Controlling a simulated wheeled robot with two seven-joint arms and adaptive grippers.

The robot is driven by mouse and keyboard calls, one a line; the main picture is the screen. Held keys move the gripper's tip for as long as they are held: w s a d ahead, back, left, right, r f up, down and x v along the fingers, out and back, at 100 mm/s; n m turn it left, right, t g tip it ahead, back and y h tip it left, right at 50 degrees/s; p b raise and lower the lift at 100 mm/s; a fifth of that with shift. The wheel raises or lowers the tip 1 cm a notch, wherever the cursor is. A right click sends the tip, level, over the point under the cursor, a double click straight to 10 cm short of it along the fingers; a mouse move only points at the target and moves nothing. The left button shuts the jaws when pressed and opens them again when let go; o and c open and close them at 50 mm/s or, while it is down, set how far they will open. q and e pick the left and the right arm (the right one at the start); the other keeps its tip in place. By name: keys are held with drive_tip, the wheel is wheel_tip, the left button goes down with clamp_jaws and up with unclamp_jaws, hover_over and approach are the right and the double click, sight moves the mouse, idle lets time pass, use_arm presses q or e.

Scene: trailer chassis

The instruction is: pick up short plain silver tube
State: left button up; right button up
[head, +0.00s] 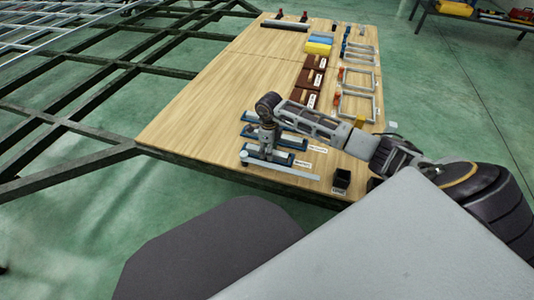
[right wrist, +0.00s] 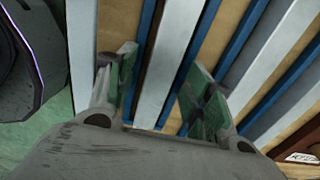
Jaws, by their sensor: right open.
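Several silver tubes lie in or beside blue holders (head: 287,158) at the near end of the wooden table. One pale tube (head: 295,171) lies along the near edge in the head view. My right gripper (head: 266,150) points down over these holders, and its arm hides part of them. In the right wrist view, my right gripper (right wrist: 160,88) is open. A silver tube (right wrist: 172,50) with a blue strip beside it runs between its fingers, apparently not gripped. I cannot tell which tube is the short plain one. My left gripper is not in view.
The wooden table (head: 205,105) is bare on its left. Brown blocks (head: 305,82), grey frames (head: 358,106) and yellow and blue packs (head: 319,43) stand along the right side. A small black bin (head: 342,179) is at the near right corner. A dark chassis frame (head: 90,158) stands left.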

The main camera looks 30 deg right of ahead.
drive_tip(key=shift+c, duration=0.3)
clamp_jaws()
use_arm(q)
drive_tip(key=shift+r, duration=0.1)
use_arm(e)
drive_tip(key=shift+r, duration=0.15)
drive_tip(key=shift+r+p, duration=0.4)
drive_tip(key=shift+r, duration=0.4)
wheel_tip(320, 180, up, 6)
drive_tip(key=shift+r+p, duration=0.2)
drive_tip(key=shift+p, duration=1.05)
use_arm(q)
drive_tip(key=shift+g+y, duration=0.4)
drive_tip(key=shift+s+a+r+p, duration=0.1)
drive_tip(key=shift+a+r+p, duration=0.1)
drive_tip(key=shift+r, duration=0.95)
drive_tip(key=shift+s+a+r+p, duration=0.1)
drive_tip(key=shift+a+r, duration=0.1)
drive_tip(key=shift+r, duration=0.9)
use_arm(e)
drive_tip(key=shift+r, duration=0.9)
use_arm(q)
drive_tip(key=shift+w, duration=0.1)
